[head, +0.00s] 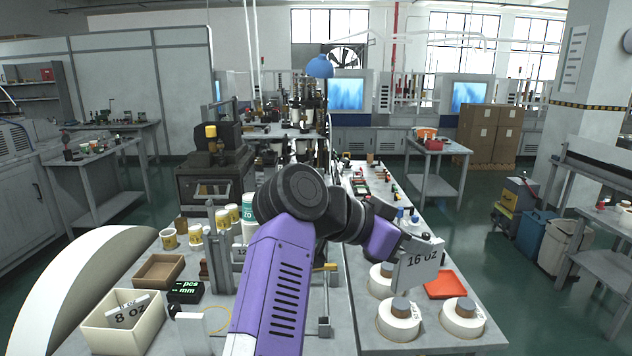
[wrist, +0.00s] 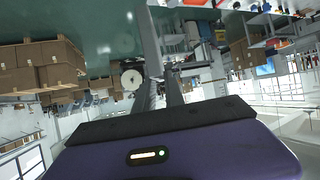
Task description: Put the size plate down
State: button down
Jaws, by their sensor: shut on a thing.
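In the wrist view, two grey finger-like strips (wrist: 160,85) stick out ahead of the purple housing; the plate's face cannot be made out there.
White rolls with grey-brown knobs (head: 399,318) and a red-orange tray (head: 440,288) lie under the plate. At left are a cream bin (head: 140,340) holding an "8 oz" plate (head: 128,312), a brown tray (head: 146,283), a black display (head: 185,290) and several cups (head: 169,239).

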jog(key=s+a+f+n+t+y, duration=0.1)
jog(key=f+n+t, duration=0.1)
jog(key=f, duration=0.7)
jog(key=s+a+f+n+t+y+b, duration=0.1)
jog(key=s+f+n+t+y, duration=0.15)
jog(key=f, duration=0.75)
jog(key=s+a+f+n+t+y, duration=0.1)
jog(key=f+n, duration=0.1)
jog(key=f, duration=0.7)
jog(key=s+d+f+n+t+y, duration=0.1)
jog(key=s+d+f+n+y, duration=0.2)
jog(key=s+f, duration=0.4)
jog(key=s+d+f+n+t+y+b, duration=0.1)
jog(key=s+d+f+n+y, duration=0.2)
jog(key=s+f, duration=0.5)
notch_tip(320, 180, down, 2)
jog(key=shift+d+f+n+y, duration=0.1)
jog(key=shift+d+n+y, duration=0.25)
jog(key=shift+n, duration=0.1)
